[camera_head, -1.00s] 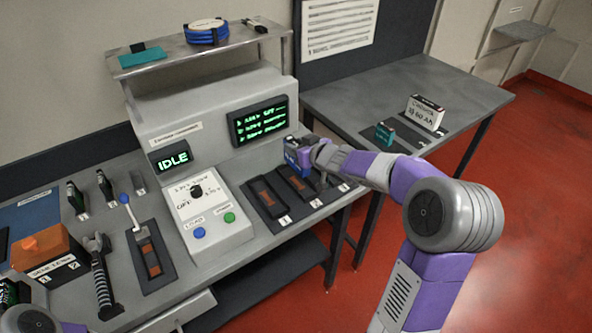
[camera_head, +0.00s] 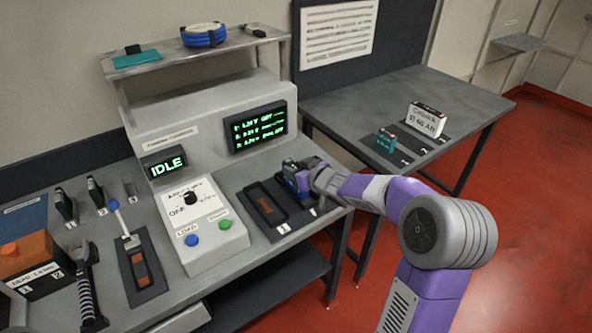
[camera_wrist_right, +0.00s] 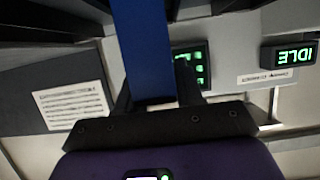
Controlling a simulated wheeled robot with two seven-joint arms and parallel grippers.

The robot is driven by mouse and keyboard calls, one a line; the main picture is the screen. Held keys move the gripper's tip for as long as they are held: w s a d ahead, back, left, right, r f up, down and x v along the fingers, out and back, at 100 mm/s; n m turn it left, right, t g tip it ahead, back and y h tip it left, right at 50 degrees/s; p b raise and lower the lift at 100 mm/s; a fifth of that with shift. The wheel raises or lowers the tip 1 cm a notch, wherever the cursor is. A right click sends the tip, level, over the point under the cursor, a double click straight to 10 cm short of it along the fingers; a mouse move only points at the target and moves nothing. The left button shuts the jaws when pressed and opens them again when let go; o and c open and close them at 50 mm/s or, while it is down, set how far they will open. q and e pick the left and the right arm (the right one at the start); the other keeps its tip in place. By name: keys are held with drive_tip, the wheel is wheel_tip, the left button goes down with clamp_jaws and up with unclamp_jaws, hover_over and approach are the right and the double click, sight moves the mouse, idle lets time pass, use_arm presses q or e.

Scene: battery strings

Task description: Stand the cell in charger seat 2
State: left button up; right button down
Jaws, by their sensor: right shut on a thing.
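My right gripper (camera_head: 302,178) is shut on a blue cell (camera_wrist_right: 143,50). The cell's blue side runs up the middle of the right wrist view. In the head view the gripper and cell are low over the charger, at the seat just right of seat 1. That seat is mostly covered, so I cannot tell whether the cell touches its floor. Charger seat 1 (camera_head: 264,205) is empty, with a brown strip inside a dark frame. My left gripper is not in view.
The console (camera_head: 205,130) with an IDLE display stands left of the charger. A test bay (camera_head: 140,268) with a lever is at front left. On the side table, a teal cell (camera_head: 385,141) and a white box (camera_head: 426,120) stand on dark mats. A shelf (camera_head: 190,55) overhangs behind.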

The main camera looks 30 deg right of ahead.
drive_tip(key=c, duration=0.7)
unclamp_jaws()
drive_tip(key=shift+f, duration=0.1)
drive_tip(key=shift+r, duration=0.25)
drive_tip(key=p+v, duration=0.5)
drive_tip(key=v, duration=0.7)
drive_tip(key=shift+a, duration=0.1)
